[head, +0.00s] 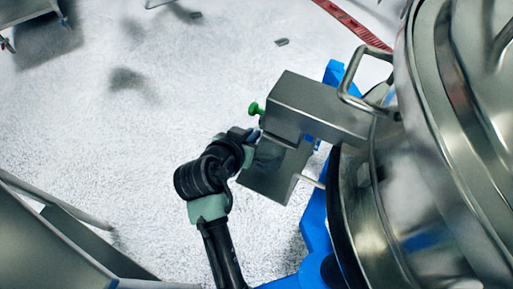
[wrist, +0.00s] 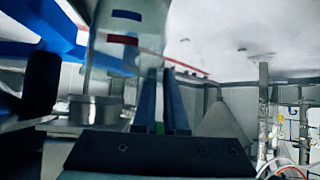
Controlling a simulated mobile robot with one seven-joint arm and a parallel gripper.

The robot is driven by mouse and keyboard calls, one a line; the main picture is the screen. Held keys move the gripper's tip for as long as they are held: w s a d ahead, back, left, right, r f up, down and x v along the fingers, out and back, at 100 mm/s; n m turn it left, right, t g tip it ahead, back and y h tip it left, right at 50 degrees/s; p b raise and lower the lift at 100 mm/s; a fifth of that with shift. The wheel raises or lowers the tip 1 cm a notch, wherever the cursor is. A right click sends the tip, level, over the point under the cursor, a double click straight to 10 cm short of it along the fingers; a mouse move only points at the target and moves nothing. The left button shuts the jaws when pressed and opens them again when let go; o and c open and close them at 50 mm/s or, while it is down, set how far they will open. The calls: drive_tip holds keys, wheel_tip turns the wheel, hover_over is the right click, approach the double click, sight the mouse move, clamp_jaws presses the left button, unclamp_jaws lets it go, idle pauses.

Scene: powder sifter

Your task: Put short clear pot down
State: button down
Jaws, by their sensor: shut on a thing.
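A clear, see-through pot (wrist: 128,40) fills the upper middle of the wrist view, with a blue and a red mark showing on or through it. My gripper (wrist: 164,80) has its two dark fingers close together at the pot's lower right side, and it appears shut on the pot. The contact is partly blurred. In the head view my gripper (head: 257,150) is beside the lower steel box of the sifter; its fingertips and the pot are hard to make out there.
The steel sifter box (head: 300,105) has a green knob (head: 255,108) and joins a large round steel vessel (head: 430,170) at right. A blue frame (head: 314,222) stands under it. Steel panels (head: 50,240) are at lower left. White floor (head: 130,130) is open at left.

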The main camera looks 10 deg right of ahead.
sight(268, 148)
drive_tip(key=shift+s+d, duration=0.25)
drive_tip(key=shift+s, duration=0.35)
drive_tip(key=shift+s+d, duration=0.2)
drive_tip(key=shift+s, duration=0.35)
wheel_tip(268, 148, down, 4)
drive_tip(key=shift+r+b, duration=0.2)
drive_tip(key=shift+b, duration=0.55)
drive_tip(key=c, duration=0.9)
unclamp_jaws()
drive_tip(key=shift+c, duration=0.2)
drive_tip(key=shift+r, duration=0.15)
